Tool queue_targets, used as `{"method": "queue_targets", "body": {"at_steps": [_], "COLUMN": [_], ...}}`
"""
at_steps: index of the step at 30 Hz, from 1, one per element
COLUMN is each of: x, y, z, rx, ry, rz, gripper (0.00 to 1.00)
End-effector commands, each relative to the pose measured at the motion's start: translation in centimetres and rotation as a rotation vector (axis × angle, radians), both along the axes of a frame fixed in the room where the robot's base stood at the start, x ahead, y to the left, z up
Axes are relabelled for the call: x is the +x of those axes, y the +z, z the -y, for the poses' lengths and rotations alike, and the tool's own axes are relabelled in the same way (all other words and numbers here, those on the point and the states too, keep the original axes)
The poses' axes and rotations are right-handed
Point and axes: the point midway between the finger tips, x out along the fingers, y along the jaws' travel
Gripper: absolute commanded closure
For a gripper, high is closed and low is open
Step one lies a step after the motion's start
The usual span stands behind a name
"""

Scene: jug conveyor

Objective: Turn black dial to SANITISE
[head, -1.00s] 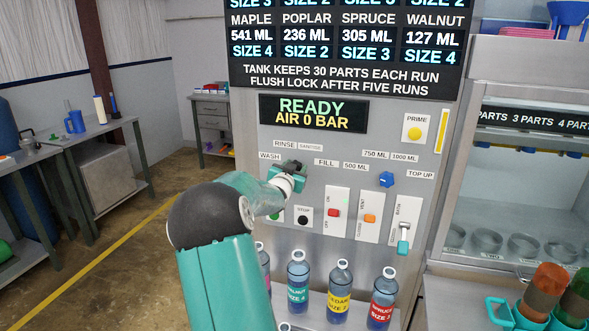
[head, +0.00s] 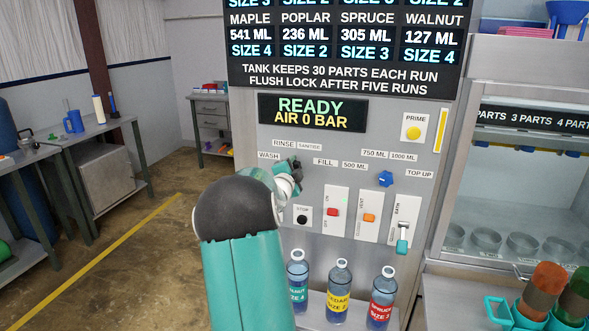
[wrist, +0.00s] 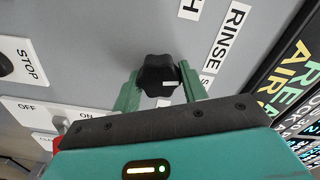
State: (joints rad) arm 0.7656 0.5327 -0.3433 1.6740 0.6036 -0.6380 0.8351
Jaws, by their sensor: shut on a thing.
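The black dial (wrist: 156,72) is on the grey panel in the wrist view, between the two green fingers of my gripper (wrist: 159,76), which is shut on it. A white mark on the dial faces the right finger in that view. Just beyond that finger is a mostly hidden label (wrist: 208,80) beginning with S. In the head view my gripper (head: 291,170) covers most of the dial. The SANITISE label (head: 310,147) shows above it, with RINSE (head: 284,143) to its left and WASH (head: 269,155) further left.
A black STOP button (head: 302,219) sits below my gripper, with a red switch (head: 332,212) and an orange switch (head: 369,217) to the right. A blue dial (head: 386,179) is further right. Several bottles (head: 338,290) stand on the shelf below. The display (head: 313,113) reads READY, AIR 0 BAR.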

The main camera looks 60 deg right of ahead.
Motion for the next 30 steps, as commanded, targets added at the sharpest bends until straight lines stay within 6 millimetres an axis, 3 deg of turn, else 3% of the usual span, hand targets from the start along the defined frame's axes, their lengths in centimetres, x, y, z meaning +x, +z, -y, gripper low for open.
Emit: {"method": "queue_targets", "body": {"at_steps": [15,30], "x": [-0.07,0.02], "y": [-0.24,-0.34], "z": [-0.01,-0.04], "rx": [0.072,0.102], "ry": [0.000,0.001], "rz": [0.451,0.639], "gripper": [0.80,0.80]}}
